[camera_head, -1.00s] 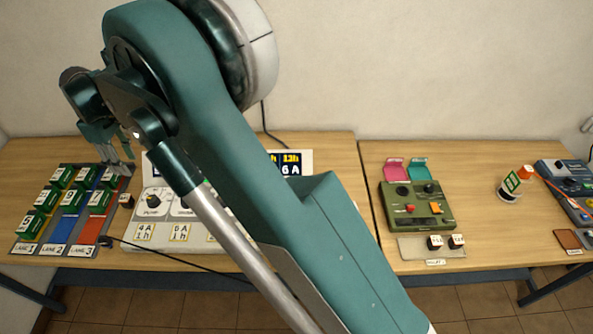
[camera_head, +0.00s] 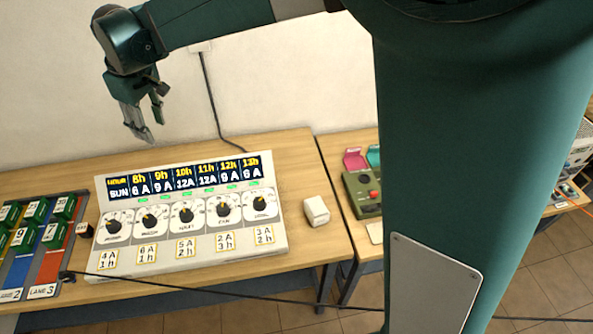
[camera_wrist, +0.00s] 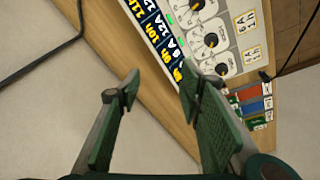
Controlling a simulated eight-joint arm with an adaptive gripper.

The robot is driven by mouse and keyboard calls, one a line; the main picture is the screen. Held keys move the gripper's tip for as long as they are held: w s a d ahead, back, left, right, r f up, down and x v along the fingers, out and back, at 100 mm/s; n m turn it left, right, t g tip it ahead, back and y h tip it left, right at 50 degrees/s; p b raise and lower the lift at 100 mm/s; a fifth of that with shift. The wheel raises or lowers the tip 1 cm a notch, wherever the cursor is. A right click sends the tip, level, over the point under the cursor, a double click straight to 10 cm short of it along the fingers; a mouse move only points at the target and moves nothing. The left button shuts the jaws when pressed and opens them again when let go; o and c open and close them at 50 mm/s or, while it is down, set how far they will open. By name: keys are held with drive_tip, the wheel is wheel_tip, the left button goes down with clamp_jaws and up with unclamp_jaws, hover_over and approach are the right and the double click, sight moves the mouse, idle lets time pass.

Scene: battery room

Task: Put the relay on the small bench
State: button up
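My gripper (camera_head: 145,136) is in the air above and behind the left end of the white control panel. In the wrist view its two green-padded fingers (camera_wrist: 158,85) are apart with nothing between them. No thing is clearly marked as the relay.
The white panel (camera_head: 185,250) with dials and an hour display fills the middle of the bench. Coloured lanes (camera_head: 50,265) with green numbered blocks lie at left. A black cable (camera_head: 250,293) crosses the front.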

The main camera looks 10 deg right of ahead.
drive_tip(key=s+d+r+m+t, duration=0.1)
drive_tip(key=s+d+r+m, duration=0.15)
drive_tip(key=d, duration=0.75)
drive_tip(key=s+d+r+m+t, duration=0.1)
drive_tip(key=s+d, duration=0.3)
drive_tip(key=d, duration=0.5)
drive_tip(key=s+d+r+m, duration=0.2)
drive_tip(key=s+d, duration=0.1)
drive_tip(key=d, duration=0.7)
drive_tip(key=s+d+f+m+t, duration=0.1)
drive_tip(key=s+d+f+m, duration=0.2)
drive_tip(key=s+d, duration=0.6)
drive_tip(key=s+d+f+m+t+h, duration=0.1)
drive_tip(key=s+d+f+m+t, duration=0.1)
drive_tip(key=s+d, duration=0.7)
wheel_tip(320, 180, down, 2)
drive_tip(key=shift+s+d+f+m, duration=0.1)
drive_tip(key=shift+s+d+m, duration=0.1)
drive_tip(key=shift+d+m, duration=0.55)
drive_tip(key=shift+o, duration=0.7)
